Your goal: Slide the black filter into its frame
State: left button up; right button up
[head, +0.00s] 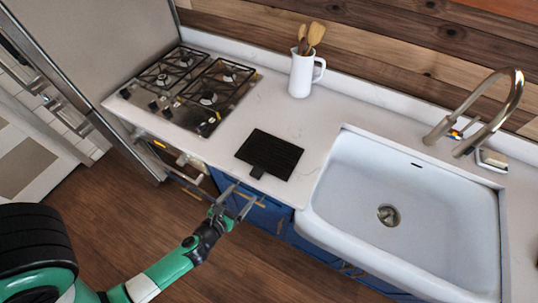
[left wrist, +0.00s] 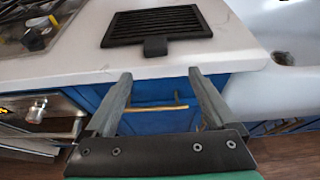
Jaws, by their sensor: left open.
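The black filter (head: 271,152) is a flat ribbed panel with a small tab at its front edge. It lies flat on the white counter between the stove and the sink. In the left wrist view the filter (left wrist: 157,24) is at the top centre, its tab pointing towards my gripper. My left gripper (head: 237,198) is open and empty, in front of the counter edge and short of the filter. Its two fingers (left wrist: 160,77) are spread wide. I cannot make out the filter's frame in either view. My right gripper is not in view.
A gas stove (head: 190,88) is to the left and a white sink (head: 415,165) with a tall faucet (head: 505,105) to the right. A white jug (head: 301,75) with wooden utensils stands behind the filter. Blue cabinets (head: 262,212) are below the counter. Counter around the filter is clear.

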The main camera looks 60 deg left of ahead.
aim_at(254, 176)
pick_arm(q)
jog(key=w+a, duration=0.2)
jog(key=w+a+f+p, duration=0.1)
jog(key=w+a, duration=0.1)
jog(key=w, duration=0.1)
jog(key=shift+w+a+f+p, duration=0.1)
jog(key=shift+w+a+p, duration=0.05)
jog(key=shift+a+p, duration=0.2)
jog(key=shift+w+a+f+b, duration=0.4)
jog(key=shift+w+f+b, duration=0.1)
jog(key=shift+w+f, duration=0.2)
jog(key=shift+r, duration=0.1)
grip_shut()
